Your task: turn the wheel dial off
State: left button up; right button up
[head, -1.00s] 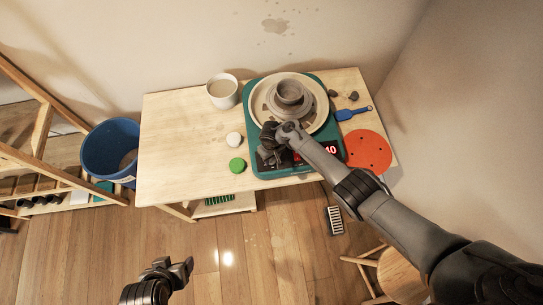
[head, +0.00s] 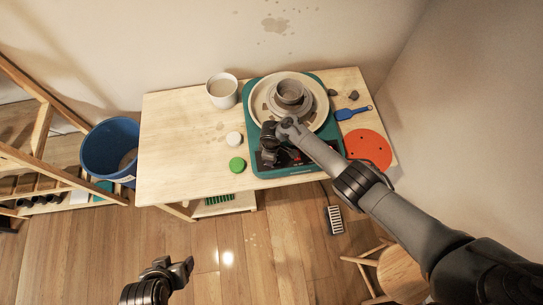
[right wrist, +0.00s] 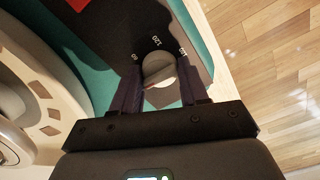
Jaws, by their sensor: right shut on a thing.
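The pottery wheel's teal base (head: 252,112) stands at the right part of the table, with a dark control panel (head: 305,162) along its front. The dial (right wrist: 158,70) shows in the right wrist view as a grey round knob with white numbers around it. My right gripper (head: 269,148) is over the left end of the panel and hides the dial in the head view. In the right wrist view its fingers are shut on the dial from both sides. My left gripper (head: 178,268) is open and empty, low over the floor in front of the table.
A clay piece (head: 290,93) sits on the round wheel head. A cup (head: 222,90), white disc (head: 233,138) and green disc (head: 237,165) stand left of the base. An orange disc (head: 369,150) and blue tool (head: 354,113) lie right. The table's left part is clear.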

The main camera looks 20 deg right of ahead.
dwell(0.3)
jog(key=o, duration=1.1)
jog(key=shift+c, duration=0.2)
notch_tip(320, 180, up, 11)
jog(key=p, duration=0.4)
jog(key=shift+p, duration=0.3)
jog(key=shift+f, duration=0.1)
